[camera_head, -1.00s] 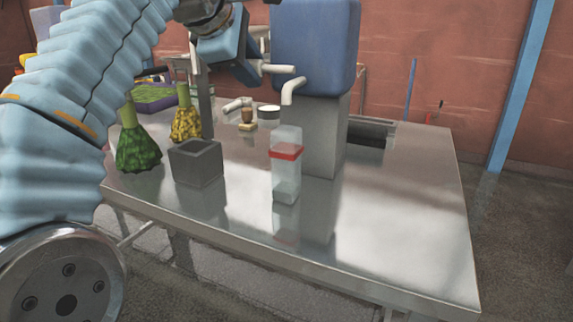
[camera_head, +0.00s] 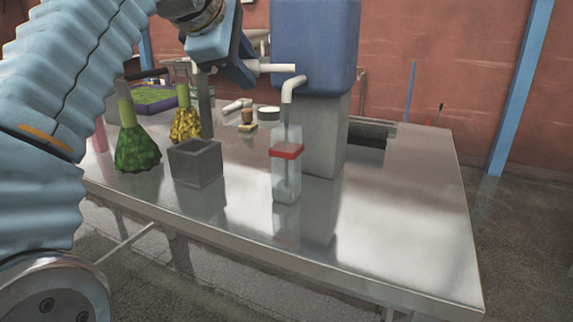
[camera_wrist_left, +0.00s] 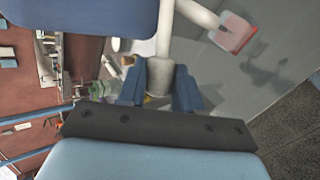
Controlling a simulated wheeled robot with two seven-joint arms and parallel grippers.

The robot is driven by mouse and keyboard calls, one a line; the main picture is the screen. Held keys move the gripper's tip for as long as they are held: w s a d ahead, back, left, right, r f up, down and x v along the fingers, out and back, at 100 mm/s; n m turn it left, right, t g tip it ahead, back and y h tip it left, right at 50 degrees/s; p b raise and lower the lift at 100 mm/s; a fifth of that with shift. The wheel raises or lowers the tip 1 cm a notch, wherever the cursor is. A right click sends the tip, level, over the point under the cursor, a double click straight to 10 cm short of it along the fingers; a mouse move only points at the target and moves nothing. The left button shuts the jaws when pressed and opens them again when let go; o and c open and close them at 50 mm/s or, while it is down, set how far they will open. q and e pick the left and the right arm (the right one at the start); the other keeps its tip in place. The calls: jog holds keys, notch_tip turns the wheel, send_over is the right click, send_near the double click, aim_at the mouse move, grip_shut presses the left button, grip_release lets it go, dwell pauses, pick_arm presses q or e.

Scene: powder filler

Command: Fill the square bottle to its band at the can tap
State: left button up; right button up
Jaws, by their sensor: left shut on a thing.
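The clear square bottle (camera_head: 287,185) stands upright on the steel table under the white spout (camera_head: 293,88) of the blue can (camera_head: 315,40). Its red band (camera_head: 286,151) circles the upper part. A thin grey stream (camera_head: 287,133) runs from the spout down into the bottle; I cannot make out a fill level. My left gripper (camera_head: 252,68) is at the tap, shut on its pale handle (camera_head: 278,68). The left wrist view shows the handle's end (camera_wrist_left: 160,76) between both fingers, with the red-banded bottle (camera_wrist_left: 234,35) at upper right. My right gripper is not in view.
The can rests on a grey block (camera_head: 322,130). An open grey box (camera_head: 196,163), a green flask (camera_head: 137,150) and a yellow flask (camera_head: 186,122) stand left of the bottle. The steel table (camera_head: 410,230) is bare at front and right.

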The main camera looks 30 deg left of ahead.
pick_arm(q)
jog(key=shift+o, duration=0.5)
jog(key=shift+s+d+f, duration=0.15)
jog(key=shift+s+d, duration=0.4)
jog(key=shift+s, duration=0.05)
jog(key=shift+s+d, duration=0.2)
dwell(6.7)
